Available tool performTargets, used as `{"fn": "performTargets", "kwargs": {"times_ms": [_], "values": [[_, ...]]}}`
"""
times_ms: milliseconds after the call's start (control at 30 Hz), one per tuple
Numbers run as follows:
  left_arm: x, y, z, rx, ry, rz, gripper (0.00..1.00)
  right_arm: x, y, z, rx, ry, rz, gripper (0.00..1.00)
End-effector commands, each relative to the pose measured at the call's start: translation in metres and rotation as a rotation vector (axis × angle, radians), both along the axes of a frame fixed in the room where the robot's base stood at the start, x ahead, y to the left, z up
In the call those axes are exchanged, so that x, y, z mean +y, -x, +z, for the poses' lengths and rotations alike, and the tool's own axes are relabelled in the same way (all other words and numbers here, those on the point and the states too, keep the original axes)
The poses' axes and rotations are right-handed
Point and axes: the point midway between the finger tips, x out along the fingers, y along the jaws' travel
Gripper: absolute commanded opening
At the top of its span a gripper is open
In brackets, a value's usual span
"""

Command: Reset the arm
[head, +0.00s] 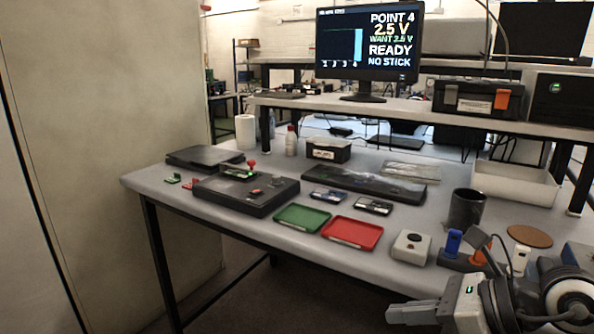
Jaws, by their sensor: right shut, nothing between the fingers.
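My right gripper (398,313) is at the lower right of the head view, in front of the table's near edge. Its fingers point left and are shut with nothing held. It is apart from everything on the table (290,248). My left gripper is not in view.
A black box with a red-knobbed lever (252,165), a green tray (302,218), a red tray (352,232), a white button box (411,247) and a dark cup (466,208) stand on the table. The monitor (369,42) reads "POINT 4", "2.5 V", "READY", "NO STICK".

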Motion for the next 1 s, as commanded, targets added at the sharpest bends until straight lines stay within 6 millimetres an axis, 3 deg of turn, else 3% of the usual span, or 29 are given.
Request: {"fn": "performTargets", "kwargs": {"times_ms": [33, 133, 200, 267, 367, 433, 500, 633, 667, 800, 1000], "values": [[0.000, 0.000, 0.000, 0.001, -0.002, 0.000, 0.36, 0.022, 0.011, -0.002, 0.080, -0.166, 0.009, 0.00], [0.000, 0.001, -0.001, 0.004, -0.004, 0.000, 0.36, 0.055, 0.028, 0.008, 0.286, -0.580, -0.034, 0.00], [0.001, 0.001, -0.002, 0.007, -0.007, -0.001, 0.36, 0.062, 0.029, 0.015, 0.478, -0.922, -0.132, 0.00], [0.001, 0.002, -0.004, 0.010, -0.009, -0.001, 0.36, 0.054, 0.023, 0.011, 0.657, -1.209, -0.265, 0.00], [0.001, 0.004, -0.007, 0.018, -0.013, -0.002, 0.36, 0.027, 0.013, -0.030, 0.973, -1.638, -0.574, 0.00], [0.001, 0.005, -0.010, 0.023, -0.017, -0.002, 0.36, 0.009, 0.019, -0.080, 1.197, -1.886, -0.838, 0.00], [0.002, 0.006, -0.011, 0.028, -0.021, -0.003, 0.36, 0.001, 0.035, -0.126, 1.376, -2.049, -1.073, 0.00], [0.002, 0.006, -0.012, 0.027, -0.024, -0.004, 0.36, 0.001, 0.075, -0.192, 1.635, -2.217, -1.431, 0.00], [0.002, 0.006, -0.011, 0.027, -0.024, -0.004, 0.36, 0.003, 0.084, -0.203, -1.647, 2.194, 1.466, 0.00], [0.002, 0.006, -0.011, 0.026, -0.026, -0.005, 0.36, 0.011, 0.114, -0.232, -1.564, 1.961, 1.453, 0.00], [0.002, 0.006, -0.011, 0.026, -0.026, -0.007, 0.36, 0.015, 0.123, -0.240, -1.542, 1.892, 1.447, 0.00]]}}
